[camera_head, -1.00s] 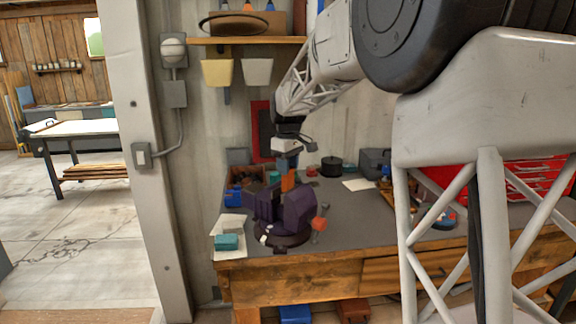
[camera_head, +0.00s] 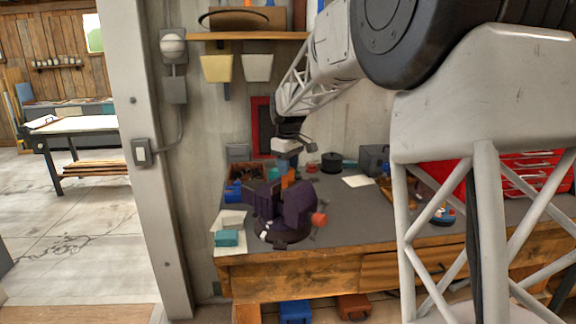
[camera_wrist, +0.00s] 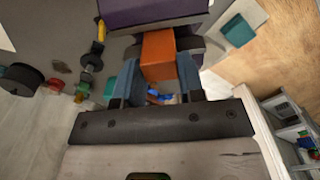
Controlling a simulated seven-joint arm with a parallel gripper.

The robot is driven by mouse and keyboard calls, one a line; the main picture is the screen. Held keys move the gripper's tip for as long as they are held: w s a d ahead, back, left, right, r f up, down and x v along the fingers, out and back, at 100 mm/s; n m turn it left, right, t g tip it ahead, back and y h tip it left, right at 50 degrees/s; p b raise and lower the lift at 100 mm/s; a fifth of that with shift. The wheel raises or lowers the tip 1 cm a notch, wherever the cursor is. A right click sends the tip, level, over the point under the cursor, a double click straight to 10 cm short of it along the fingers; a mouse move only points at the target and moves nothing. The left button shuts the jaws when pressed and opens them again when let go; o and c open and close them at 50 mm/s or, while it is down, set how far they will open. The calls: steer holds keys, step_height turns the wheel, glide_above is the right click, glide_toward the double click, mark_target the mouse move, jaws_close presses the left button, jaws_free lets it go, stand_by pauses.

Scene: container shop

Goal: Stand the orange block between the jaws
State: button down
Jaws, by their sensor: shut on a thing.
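The orange block (camera_head: 285,181) is upright in my gripper (camera_head: 287,165), and its lower part is hidden behind the purple vise (camera_head: 299,207) on the bench. In the wrist view the orange block (camera_wrist: 158,56) is between the two blue fingers of my gripper (camera_wrist: 160,75), which are shut on it. The purple vise body (camera_wrist: 150,12) is at the top there, with dark jaw parts on both sides of the block. I cannot tell whether the block touches either jaw or how deep it sits.
A teal block (camera_head: 228,238) lies on pale paper at the bench's front left. A blue bin (camera_head: 235,192) stands left of the vise. A black round thing (camera_head: 331,162) and a grey box (camera_head: 374,159) are further back. The vise's red-ended handle (camera_head: 319,219) sticks out right.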

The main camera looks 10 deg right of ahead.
steer(key=shift+f, duration=1.4)
stand_by(1.0)
steer(key=c, duration=0.6)
jaws_free()
steer(key=shift+f, duration=0.1)
steer(key=shift+c, duration=0.2)
steer(key=shift+r, duration=3.05)
steer(key=shift+s, duration=0.1)
